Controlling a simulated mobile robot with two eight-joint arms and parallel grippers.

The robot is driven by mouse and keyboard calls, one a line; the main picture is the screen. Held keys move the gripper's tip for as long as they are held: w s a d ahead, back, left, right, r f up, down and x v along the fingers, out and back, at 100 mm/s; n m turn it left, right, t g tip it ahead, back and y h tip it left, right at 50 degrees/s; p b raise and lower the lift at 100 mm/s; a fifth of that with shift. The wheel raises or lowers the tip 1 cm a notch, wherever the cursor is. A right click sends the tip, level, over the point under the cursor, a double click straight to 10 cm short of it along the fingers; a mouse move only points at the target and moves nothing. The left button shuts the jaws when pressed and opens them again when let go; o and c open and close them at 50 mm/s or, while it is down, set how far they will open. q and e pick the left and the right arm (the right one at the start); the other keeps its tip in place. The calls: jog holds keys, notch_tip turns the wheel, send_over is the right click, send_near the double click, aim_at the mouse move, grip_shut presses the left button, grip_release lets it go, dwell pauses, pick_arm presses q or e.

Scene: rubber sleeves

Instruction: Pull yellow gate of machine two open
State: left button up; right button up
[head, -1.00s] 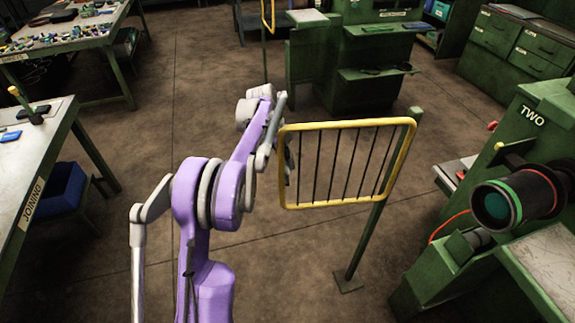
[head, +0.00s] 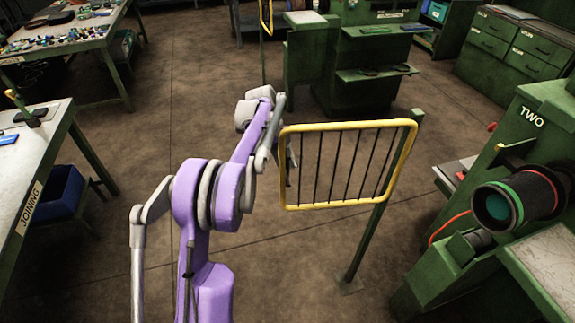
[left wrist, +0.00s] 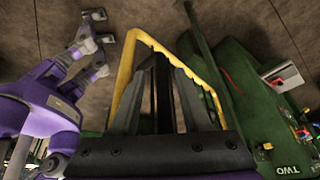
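The yellow gate (head: 347,125), a rounded frame with dark upright bars, hangs from a green post (head: 365,230) left of green machine two (head: 545,100). My left gripper (head: 288,160) is at the gate's left end, partly hidden by the frame and arm. In the left wrist view, the two grey fingers of the left gripper (left wrist: 162,72) stand apart, with dark upright bars showing between them. The yellow frame (left wrist: 127,75) runs behind the fingers; contact is unclear. My right gripper (left wrist: 102,25) shows at upper left there, its jaws apart and empty.
The joining table (head: 50,130) stands at left with a blue bin (head: 62,190) below. Machine two's dark cylinder (head: 515,200) juts out right of the gate. A green workstation (head: 350,60) stands behind. Brown floor (head: 215,100) is clear around the gate's left side.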

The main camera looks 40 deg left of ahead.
pick_arm(q)
jog(key=shift+d, duration=0.1)
jog(key=shift+r, duration=0.35)
jog(key=v, duration=1)
jog(key=shift+a+p, duration=0.25)
jog(key=shift+p, duration=0.15)
